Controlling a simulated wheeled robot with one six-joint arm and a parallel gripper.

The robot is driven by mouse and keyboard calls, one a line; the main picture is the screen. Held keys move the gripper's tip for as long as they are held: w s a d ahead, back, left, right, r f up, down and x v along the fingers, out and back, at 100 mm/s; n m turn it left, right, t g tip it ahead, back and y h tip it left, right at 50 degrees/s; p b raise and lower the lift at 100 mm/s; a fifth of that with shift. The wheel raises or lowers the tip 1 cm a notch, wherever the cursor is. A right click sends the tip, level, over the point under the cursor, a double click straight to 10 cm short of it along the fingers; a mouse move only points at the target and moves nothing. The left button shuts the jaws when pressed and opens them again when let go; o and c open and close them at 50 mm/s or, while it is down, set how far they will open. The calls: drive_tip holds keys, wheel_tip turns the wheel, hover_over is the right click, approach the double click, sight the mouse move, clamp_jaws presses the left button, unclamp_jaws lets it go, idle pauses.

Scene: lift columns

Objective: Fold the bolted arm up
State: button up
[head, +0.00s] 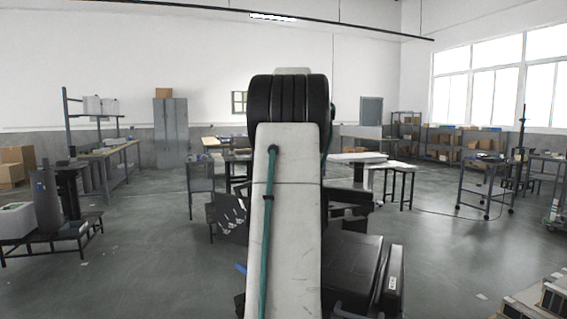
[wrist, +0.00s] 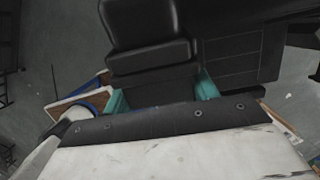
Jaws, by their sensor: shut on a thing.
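In the wrist view my gripper (wrist: 163,94) shows as two teal fingertips, one on each side of a dark part (wrist: 155,88). The gripper is shut on this dark part. A black, padded-looking block (wrist: 145,55) adjoins it just beyond the fingers, with a taller black piece behind. I cannot tell which of these dark pieces belongs to the bolted arm. In the head view my white arm link with a teal hose fills the middle. It hides my gripper and whatever is held there.
A brown board with a blue edge (wrist: 82,107) lies left of the fingers. A wheeled cart (head: 487,185) stands right, a workbench (head: 110,152) left and a grey cabinet (head: 170,135) behind. Cartons (head: 535,300) sit at lower right.

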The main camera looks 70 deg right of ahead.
drive_tip(key=o, duration=1.4)
drive_tip(key=v, duration=0.7)
drive_tip(key=shift+r, duration=0.35)
